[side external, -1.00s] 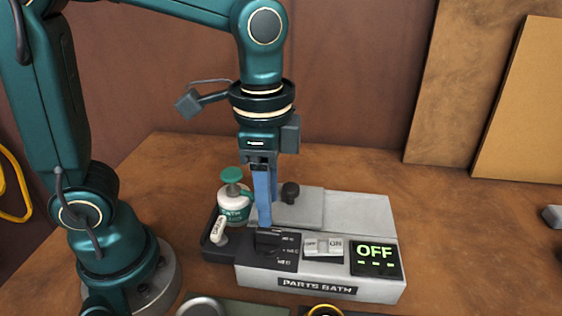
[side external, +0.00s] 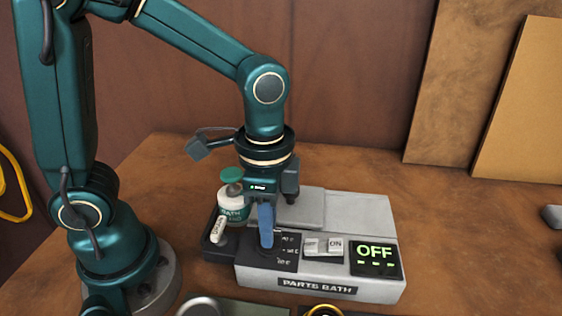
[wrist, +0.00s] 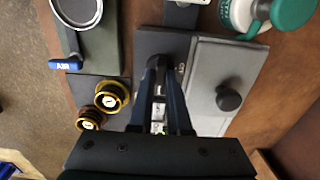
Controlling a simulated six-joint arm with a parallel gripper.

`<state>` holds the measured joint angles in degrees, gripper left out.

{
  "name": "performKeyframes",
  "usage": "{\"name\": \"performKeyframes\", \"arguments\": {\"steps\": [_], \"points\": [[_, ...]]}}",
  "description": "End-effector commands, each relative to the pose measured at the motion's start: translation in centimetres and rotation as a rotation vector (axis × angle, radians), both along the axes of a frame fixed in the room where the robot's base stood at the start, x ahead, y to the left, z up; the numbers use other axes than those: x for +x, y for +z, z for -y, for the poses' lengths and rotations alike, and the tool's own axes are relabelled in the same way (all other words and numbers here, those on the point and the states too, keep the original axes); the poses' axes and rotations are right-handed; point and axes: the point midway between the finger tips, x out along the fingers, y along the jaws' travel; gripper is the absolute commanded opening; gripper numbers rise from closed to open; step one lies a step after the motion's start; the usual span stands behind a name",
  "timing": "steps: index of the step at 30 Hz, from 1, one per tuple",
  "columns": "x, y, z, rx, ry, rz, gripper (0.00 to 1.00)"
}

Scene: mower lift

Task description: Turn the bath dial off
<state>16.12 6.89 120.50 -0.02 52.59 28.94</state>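The parts bath (side external: 375,215) is a grey unit with a dark dial panel (side external: 287,258) at its front left. The black bath dial is mostly hidden under my fingers in the side view. In the wrist view a dark knob, apparently the dial (wrist: 157,62), shows at the fingertips. My gripper (side external: 267,244) points straight down with its blue fingers at the dial. The fingers (wrist: 158,75) seem to straddle the dial, but I cannot tell whether they press on it. The display (side external: 375,257) reads OFF in green. The dial's pointing direction is not readable.
A white rocker switch (side external: 323,247) sits right of the dial panel. A white bottle with a green cap (side external: 232,203) and a tagged lever (side external: 218,231) stand close left. A black lid knob (wrist: 229,99) is nearby. Brass-rimmed gauges (wrist: 112,97) lie in front.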

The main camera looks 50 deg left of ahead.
Motion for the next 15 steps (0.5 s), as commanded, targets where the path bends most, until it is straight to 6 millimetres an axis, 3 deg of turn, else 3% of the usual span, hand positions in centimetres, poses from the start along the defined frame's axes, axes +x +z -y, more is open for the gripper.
{"name": "performKeyframes", "arguments": {"steps": [15], "points": [[0.01,0.08,0.04,-0.001,0.101,-0.001,0.00]]}}
